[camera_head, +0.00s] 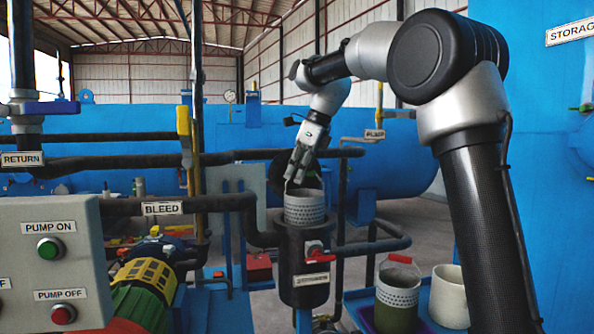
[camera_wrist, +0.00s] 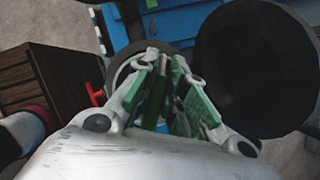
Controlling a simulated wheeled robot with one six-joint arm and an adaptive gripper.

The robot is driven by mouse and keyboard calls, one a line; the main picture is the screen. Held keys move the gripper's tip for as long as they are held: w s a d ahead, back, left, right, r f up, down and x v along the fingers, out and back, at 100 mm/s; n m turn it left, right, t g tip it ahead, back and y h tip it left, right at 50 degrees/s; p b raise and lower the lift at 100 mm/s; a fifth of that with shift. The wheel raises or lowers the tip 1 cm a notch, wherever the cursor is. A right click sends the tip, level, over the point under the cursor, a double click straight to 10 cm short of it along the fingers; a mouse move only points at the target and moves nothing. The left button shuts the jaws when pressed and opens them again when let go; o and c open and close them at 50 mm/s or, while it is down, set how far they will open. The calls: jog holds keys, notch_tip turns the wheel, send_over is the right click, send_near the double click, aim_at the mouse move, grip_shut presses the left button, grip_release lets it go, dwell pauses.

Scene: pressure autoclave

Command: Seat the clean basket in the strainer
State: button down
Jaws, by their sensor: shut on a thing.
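The clean basket (camera_head: 305,208) is light grey and perforated. In the head view it stands upright at the mouth of the black strainer housing (camera_head: 303,262). Its upper part shows above the housing rim and its lower part is hidden inside. My gripper (camera_head: 296,181) points down from above and is shut on the basket's upper rim area. In the wrist view my gripper (camera_wrist: 168,98) shows its green-padded fingers close together; the exact grip is hard to make out. I cannot tell whether the basket rests on the bottom of the strainer.
A second basket (camera_head: 398,285) with a red handle and a greenish lower part stands at the lower right beside a cream bucket (camera_head: 449,297). A large black disc (camera_wrist: 255,65) fills the wrist view's right. Bleed piping (camera_head: 160,208) and a control panel (camera_head: 45,265) lie left.

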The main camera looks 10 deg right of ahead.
aim_at(314, 174)
jog(key=shift+f, duration=5.7)
jog(key=c, duration=1.4)
grip_release()
jog(key=v, duration=1.2)
